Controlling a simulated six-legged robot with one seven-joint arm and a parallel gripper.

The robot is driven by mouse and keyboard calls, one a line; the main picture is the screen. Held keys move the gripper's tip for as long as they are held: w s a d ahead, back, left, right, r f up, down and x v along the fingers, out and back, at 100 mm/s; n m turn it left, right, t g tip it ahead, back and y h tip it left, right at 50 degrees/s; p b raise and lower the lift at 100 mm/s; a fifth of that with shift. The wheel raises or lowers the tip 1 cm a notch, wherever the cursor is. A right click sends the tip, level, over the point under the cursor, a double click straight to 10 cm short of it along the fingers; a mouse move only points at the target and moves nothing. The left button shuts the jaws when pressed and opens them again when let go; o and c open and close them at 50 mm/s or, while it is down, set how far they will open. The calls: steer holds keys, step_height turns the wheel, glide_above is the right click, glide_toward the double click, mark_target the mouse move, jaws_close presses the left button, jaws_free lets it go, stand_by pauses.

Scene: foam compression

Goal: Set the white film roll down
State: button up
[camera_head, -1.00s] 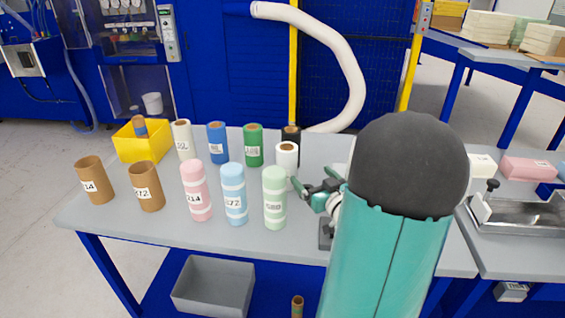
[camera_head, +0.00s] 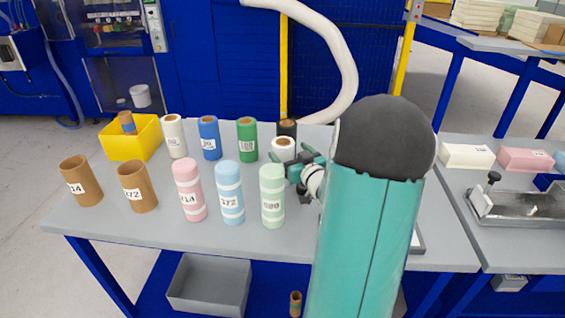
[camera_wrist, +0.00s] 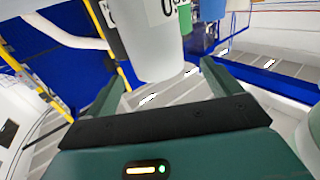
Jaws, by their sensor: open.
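A white film roll (camera_head: 283,150) with a brown core stands upright on the grey table, in front of a black roll (camera_head: 287,128). My gripper (camera_head: 300,164) is close to its right side in the head view, with its jaws apart. In the wrist view the labelled white roll (camera_wrist: 152,45) shows between the two open fingers of my gripper (camera_wrist: 163,78); I cannot tell whether either finger touches it. Another white roll (camera_head: 174,138) stands at the back left. My arm hides part of the table to the right.
A green roll (camera_head: 247,142) and a blue roll (camera_head: 209,140) stand to the left. Pale green (camera_head: 272,200), pale blue (camera_head: 230,195) and pink rolls (camera_head: 188,192) stand in front. A yellow bin (camera_head: 128,147) is at the back left. The table's front strip is clear.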

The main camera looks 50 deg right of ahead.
steer(key=x, duration=0.5)
steer(key=shift+w+d+f, duration=0.15)
steer(key=shift+w+d, duration=0.15)
steer(key=shift+w, duration=0.05)
steer(key=shift+c, duration=0.2)
steer(key=c, duration=1.8)
